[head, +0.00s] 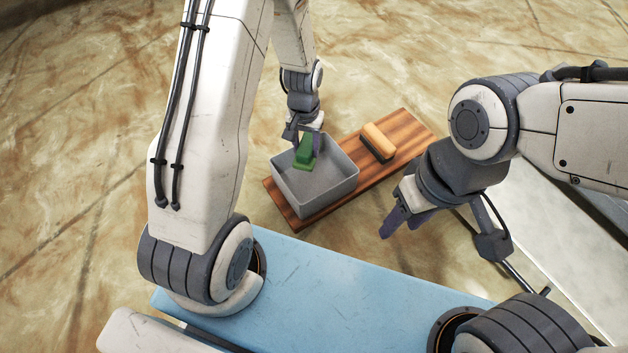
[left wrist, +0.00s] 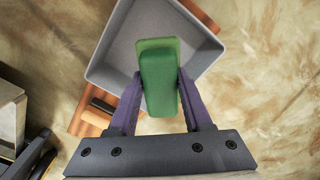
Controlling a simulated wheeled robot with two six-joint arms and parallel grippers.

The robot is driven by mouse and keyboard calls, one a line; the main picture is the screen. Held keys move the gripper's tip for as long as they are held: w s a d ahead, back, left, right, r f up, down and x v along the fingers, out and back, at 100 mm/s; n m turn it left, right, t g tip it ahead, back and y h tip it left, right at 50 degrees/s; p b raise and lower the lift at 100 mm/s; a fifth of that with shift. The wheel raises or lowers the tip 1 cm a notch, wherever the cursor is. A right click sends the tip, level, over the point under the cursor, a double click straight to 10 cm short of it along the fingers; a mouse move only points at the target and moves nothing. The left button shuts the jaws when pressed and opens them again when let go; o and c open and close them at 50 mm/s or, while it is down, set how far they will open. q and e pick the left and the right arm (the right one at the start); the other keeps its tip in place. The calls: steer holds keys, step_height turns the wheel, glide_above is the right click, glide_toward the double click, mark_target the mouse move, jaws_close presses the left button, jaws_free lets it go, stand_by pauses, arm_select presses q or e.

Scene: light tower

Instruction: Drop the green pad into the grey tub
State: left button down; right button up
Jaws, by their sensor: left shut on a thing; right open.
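The green pad (head: 305,153) is held in my left gripper (head: 306,143), over the grey tub (head: 343,189). In the left wrist view the pad (left wrist: 159,82) sits between the two purple fingers of the left gripper (left wrist: 160,103), and the tub (left wrist: 113,47) is behind it. Whether the pad touches the tub's floor is hard to tell. The tub is open at the top and stands on a striped wooden board. My right gripper (head: 397,215) is open and empty, to the right of the tub.
A brush with an orange-tan back and dark bristles (head: 378,142) lies on the wooden board (head: 412,127), right of the tub. A pale flat surface (head: 560,235) is at the right. The mottled floor around the board looks clear.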

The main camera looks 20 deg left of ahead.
arm_select(q)
steer(key=shift+c, duration=1.2)
jaws_free()
steer(key=shift+r, duration=0.15)
step_height(320, 180, up, 10)
steer(key=p, duration=0.7)
steer(key=shift+r, duration=0.1)
